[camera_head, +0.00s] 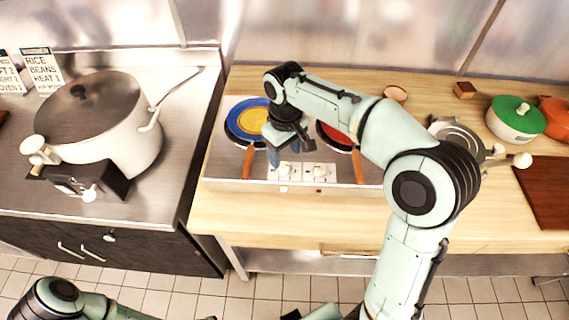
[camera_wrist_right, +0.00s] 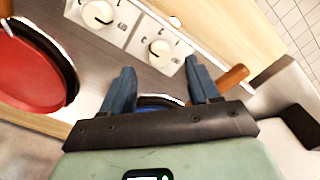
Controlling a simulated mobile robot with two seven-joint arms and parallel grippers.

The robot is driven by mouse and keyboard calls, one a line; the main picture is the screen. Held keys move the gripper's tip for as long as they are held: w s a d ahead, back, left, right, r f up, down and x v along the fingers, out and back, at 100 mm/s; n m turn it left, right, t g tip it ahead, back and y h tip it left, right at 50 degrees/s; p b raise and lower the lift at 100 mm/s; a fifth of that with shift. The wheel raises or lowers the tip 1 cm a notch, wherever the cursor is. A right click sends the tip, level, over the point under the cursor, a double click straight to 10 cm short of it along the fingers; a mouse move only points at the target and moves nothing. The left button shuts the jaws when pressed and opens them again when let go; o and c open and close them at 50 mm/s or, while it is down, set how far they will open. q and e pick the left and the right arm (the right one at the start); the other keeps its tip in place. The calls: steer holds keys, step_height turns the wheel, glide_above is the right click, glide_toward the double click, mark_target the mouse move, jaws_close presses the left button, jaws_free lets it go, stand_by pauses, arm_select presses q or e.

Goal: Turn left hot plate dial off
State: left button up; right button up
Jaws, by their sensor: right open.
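The hot plate (camera_head: 220,165) is a silver unit on the wooden counter, with two white dials on its front panel. The left dial (camera_head: 285,170) is nearest my right gripper (camera_head: 283,154). In the right wrist view the left dial (camera_wrist_right: 160,52) is the one nearer the fingers, and the right dial (camera_wrist_right: 97,13) is farther up-left. My right gripper (camera_wrist_right: 157,88) is open, with its two blue-grey fingers apart and nothing between them. The fingertips are close to the left dial but not seen around it. My left arm shows at the bottom left; its gripper is out of view.
A blue pan (camera_head: 236,129) with yellow inside and a red pan (camera_head: 330,132) sit on the hot plate, handles toward the front. A large white pot (camera_head: 140,150) stands on the left stove. A green-lidded pot (camera_head: 515,117) is at the right.

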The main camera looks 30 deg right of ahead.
mark_target(285, 165)
step_height(285, 165, down, 5)
steer(key=shift+w+f, duration=0.1)
steer(key=shift+w, duration=0.05)
steer(key=c, duration=1)
